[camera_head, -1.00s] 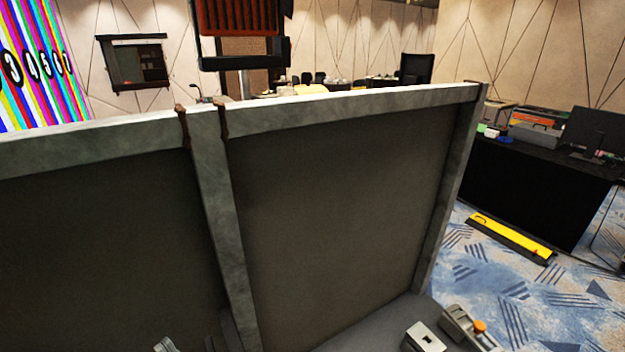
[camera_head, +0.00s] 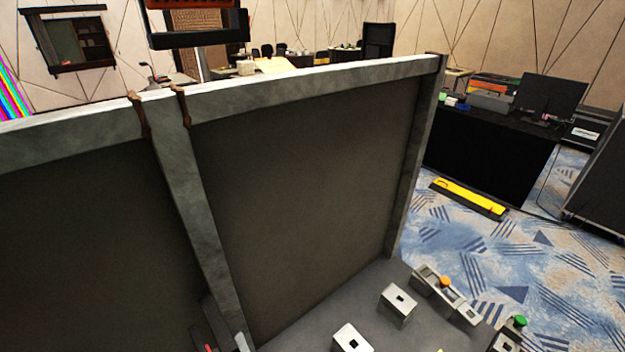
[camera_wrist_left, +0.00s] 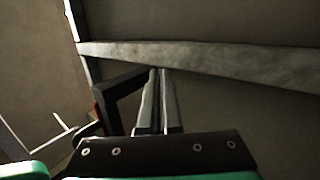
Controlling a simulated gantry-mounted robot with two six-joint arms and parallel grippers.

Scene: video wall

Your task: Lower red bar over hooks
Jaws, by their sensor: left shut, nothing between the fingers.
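Two brown hook-like brackets, a left one (camera_head: 138,115) and a right one (camera_head: 180,105), hang over the top rail of a large grey framed panel (camera_head: 310,92) in the head view. My left gripper (camera_wrist_left: 158,80) is shut and empty in the left wrist view, its two dark fingers together in front of the panel's grey rail (camera_wrist_left: 215,62). A dark angular handle-like part (camera_wrist_left: 112,98) with a small red patch stands left of the fingers. A dark piece with a red mark (camera_head: 208,347) shows at the head view's bottom edge. I cannot identify the red bar surely. My right gripper is not in view.
Grey blocks with square holes (camera_head: 398,300) and a fixture with an orange knob (camera_head: 445,282) sit on the grey base at the lower right. A black-draped table (camera_head: 490,150) and a yellow strip (camera_head: 468,197) stand beyond the panel. Patterned carpet lies open between.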

